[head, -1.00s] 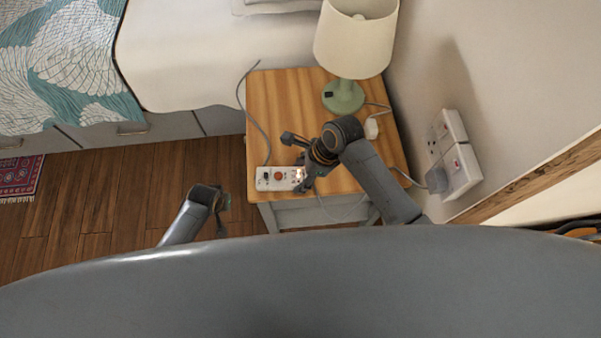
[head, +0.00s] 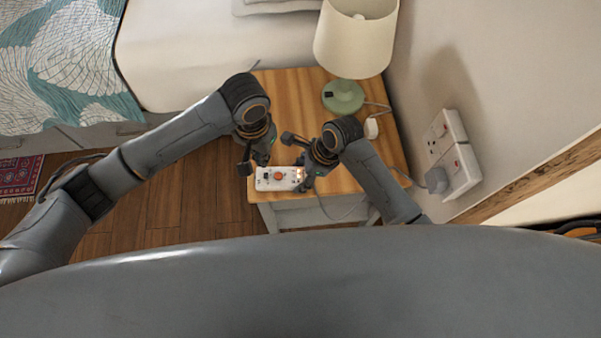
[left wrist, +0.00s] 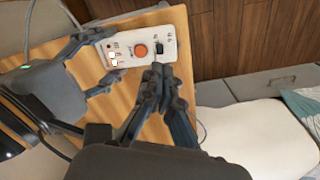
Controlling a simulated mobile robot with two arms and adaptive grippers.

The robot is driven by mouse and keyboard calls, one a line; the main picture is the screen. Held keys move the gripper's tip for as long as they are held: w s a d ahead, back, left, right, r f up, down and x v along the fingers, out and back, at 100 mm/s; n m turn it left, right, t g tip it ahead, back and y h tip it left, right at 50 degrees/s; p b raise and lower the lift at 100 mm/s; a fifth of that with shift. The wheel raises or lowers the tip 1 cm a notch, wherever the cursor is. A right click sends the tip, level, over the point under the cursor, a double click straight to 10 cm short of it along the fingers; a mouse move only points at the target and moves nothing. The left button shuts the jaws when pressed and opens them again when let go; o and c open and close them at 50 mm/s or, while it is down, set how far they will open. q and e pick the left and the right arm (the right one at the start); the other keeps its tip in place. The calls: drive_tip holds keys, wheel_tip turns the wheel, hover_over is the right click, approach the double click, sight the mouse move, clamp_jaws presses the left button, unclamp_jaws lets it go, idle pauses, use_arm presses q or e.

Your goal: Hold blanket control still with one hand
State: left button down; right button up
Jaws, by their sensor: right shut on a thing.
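The blanket control (head: 280,179), a white box with an orange round button and lit marks at one end, lies near the front edge of the wooden bedside table (head: 290,95). It also shows in the left wrist view (left wrist: 126,52), with a dark switch at its other end. My right gripper (head: 303,178) is shut on the control's lit end; its fingers (left wrist: 98,62) sit on either side of that end. My left gripper (head: 259,164) is over the opposite end. In the left wrist view its fingertips (left wrist: 158,72) are together, close to the dark switch. I cannot tell if they touch it.
A lamp with a green base (head: 343,97) and cream shade stands at the back of the table. A wall socket (head: 446,150) with a grey plug is to the right. Cables run over the table. The bed (head: 190,50) is at the left, with wooden floor in front.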

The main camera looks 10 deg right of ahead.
sight(266, 175)
use_arm(q)
drive_tip(key=shift+s+f, duration=0.15)
drive_tip(key=shift+f, duration=2.3)
drive_tip(key=shift+f, duration=0.7)
drive_tip(key=shift+a, duration=0.8)
wheel_tip(266, 175, up, 6)
idle(0.8)
use_arm(e)
drive_tip(key=o, duration=1.4)
